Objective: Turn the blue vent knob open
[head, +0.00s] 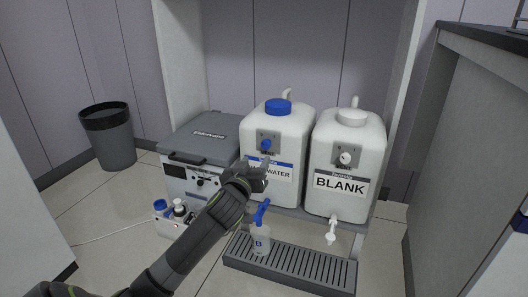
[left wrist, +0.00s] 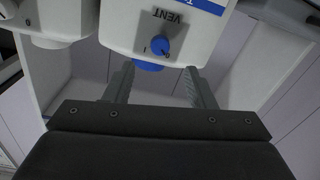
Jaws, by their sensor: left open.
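The blue vent knob (head: 266,144) is on a grey plate on the front of the left white container (head: 290,128), labelled WATER. In the left wrist view the knob (left wrist: 159,46) appears upside down below the word VENT, with small I and 0 marks; a small white mark on it lies on the 0 side. My left gripper (head: 264,170) is in front of this container, a little below the knob. Its two fingers (left wrist: 160,88) are apart and empty, and the knob appears between and beyond them, apart from both. My right gripper is in neither view.
A white BLANK container (head: 345,155) with its own white knob (head: 345,159) stands at the right. A grey-lidded box (head: 203,143) stands at the left. A blue tap (head: 260,211) hangs over a bottle (head: 261,240) on the drip tray (head: 310,275), below my arm.

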